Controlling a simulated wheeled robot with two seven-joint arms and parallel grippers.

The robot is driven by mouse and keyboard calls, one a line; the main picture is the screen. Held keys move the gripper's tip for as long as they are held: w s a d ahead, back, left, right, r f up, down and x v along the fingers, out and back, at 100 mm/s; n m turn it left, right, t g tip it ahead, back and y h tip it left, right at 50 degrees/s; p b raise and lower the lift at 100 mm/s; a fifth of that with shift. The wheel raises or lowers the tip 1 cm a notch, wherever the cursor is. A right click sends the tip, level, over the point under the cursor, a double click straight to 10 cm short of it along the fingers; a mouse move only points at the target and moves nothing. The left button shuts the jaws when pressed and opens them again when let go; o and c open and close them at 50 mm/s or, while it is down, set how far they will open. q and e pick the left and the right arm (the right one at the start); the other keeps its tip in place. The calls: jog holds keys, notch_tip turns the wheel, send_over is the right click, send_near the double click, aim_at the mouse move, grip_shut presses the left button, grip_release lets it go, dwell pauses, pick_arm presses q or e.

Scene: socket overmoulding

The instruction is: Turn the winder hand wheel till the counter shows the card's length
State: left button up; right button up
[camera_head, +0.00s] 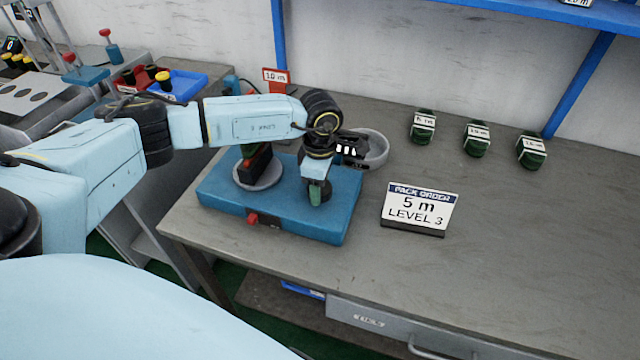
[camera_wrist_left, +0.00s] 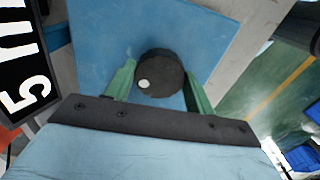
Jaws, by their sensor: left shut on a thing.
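The winder (camera_head: 215,197) is a blue base on the grey table, with a pale disc at its left. My left gripper (camera_head: 318,190) points down over the base's right side. Its green fingers (camera_wrist_left: 156,88) are shut on the round black knob (camera_wrist_left: 160,72), which has a white spot; the arm hides most of the hand wheel. The black counter (camera_head: 348,150) shows small white windows, too small to read. In the left wrist view a black panel (camera_wrist_left: 45,92) shows a "5" and cropped marks. The order card (camera_head: 418,208) reads "5 m, LEVEL 3". My right gripper is not in view.
Several dark green labelled coils (camera_head: 476,138) stand at the back right. A red "10 m" sign (camera_head: 275,75) is behind the winder. A grey round dish-like part (camera_head: 378,150) is beside the counter. The table right of the card is clear. A blue shelf post (camera_head: 580,80) rises behind.

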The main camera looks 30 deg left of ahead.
pick_arm(q)
jog(key=shift+w+r, duration=0.1)
jog(key=o, duration=1)
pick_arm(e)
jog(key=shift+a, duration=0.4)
pick_arm(q)
notch_tip(320, 180, up, 13)
jog(key=shift+r+p, duration=0.15)
jog(key=shift+p, duration=0.2)
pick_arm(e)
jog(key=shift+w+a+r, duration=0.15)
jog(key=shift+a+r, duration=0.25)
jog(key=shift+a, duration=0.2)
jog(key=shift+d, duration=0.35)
